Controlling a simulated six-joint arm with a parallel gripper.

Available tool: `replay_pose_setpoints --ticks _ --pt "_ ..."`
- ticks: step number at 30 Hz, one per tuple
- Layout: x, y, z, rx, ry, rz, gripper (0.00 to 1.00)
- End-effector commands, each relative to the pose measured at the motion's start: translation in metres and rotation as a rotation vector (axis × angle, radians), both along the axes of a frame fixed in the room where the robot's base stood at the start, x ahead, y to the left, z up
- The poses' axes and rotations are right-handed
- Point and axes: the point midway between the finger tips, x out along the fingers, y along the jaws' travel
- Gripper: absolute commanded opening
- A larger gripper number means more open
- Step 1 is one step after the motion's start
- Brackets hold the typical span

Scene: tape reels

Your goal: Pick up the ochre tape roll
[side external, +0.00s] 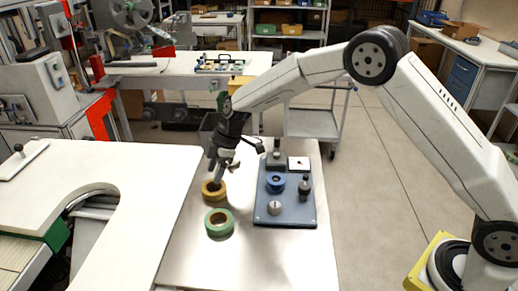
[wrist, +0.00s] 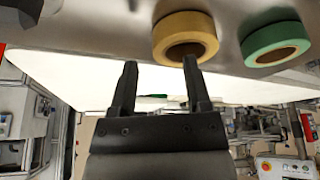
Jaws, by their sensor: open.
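The ochre tape roll (side external: 214,190) lies flat on the metal table, left of the blue-grey board in the side view. It also shows at the top of the wrist view (wrist: 185,35). My gripper (side external: 217,176) is just above the ochre roll, with its fingers pointing down at it. In the wrist view my gripper (wrist: 160,63) has its two dark fingers apart with nothing between them. The right fingertip appears at the lower edge of the ochre roll's hole; I cannot tell whether it touches.
A green tape roll (side external: 219,223) lies close in front of the ochre one. The blue-grey board (side external: 288,213) to the right carries a blue roll (side external: 276,183), a dark upright knob (side external: 304,187) and a grey round piece (side external: 274,208). The table's front is bare.

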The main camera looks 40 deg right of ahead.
Motion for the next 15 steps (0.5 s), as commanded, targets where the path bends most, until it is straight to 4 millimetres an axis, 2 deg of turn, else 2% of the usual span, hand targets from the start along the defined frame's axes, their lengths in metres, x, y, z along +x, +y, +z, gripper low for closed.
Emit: replay_pose_setpoints --ticks 6,15 --pt "0.003 0.009 -0.021 0.000 0.001 -0.001 0.62" --pt "0.003 0.010 -0.025 0.000 0.000 -0.001 0.62"
